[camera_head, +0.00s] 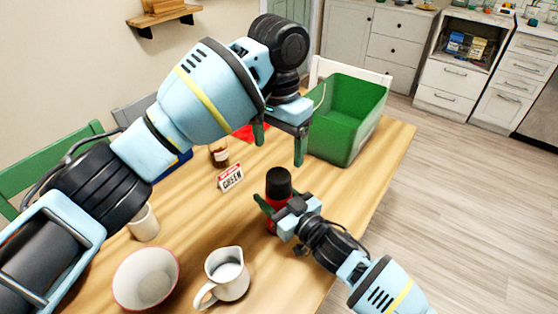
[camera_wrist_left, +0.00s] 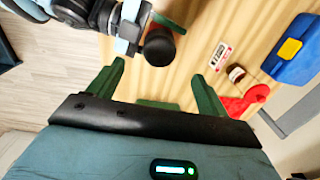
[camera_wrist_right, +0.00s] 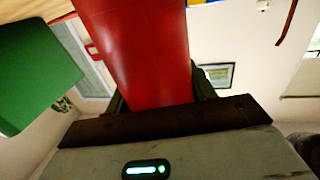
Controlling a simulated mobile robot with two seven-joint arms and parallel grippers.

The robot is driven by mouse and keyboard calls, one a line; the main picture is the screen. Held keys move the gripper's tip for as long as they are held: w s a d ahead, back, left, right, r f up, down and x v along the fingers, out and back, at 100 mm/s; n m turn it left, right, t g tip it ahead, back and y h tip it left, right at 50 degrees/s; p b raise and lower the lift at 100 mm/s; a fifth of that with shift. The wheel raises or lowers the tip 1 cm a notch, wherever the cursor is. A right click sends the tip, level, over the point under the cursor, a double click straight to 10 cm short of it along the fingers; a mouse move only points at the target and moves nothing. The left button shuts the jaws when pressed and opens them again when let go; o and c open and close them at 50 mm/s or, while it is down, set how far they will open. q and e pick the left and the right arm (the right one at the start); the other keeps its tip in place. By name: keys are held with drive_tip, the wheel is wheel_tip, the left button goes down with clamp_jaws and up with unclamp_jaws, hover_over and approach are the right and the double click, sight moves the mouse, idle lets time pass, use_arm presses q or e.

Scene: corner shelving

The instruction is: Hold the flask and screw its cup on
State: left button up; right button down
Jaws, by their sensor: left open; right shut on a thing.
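The red flask (camera_head: 271,226) stands upright on the wooden table, its black cup (camera_head: 278,182) sitting on top. I cannot tell how tightly the cup is seated. My right gripper (camera_head: 277,207) is shut around the flask's red body, which fills the middle of the right wrist view (camera_wrist_right: 135,50). My left gripper (camera_head: 278,150) is open and empty above the cup, fingers pointing down and apart from it. In the left wrist view the black cup (camera_wrist_left: 159,46) lies just beyond the open fingers (camera_wrist_left: 160,72).
A green crate (camera_head: 325,130) stands behind at the right. A white pitcher (camera_head: 226,275), a bowl (camera_head: 145,277) and a mug (camera_head: 143,224) stand nearer.

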use_arm(q)
drive_tip(key=shift+a+r, duration=0.1)
drive_tip(key=shift+r, duration=0.75)
use_arm(e)
drive_tip(key=shift+c, duration=2.2)
unclamp_jaws()
use_arm(q)
drive_tip(key=shift+r, duration=0.25)
use_arm(e)
drive_tip(key=v, duration=0.7)
drive_tip(key=shift+s+d, duration=0.25)
drive_tip(key=shift+s, duration=0.05)
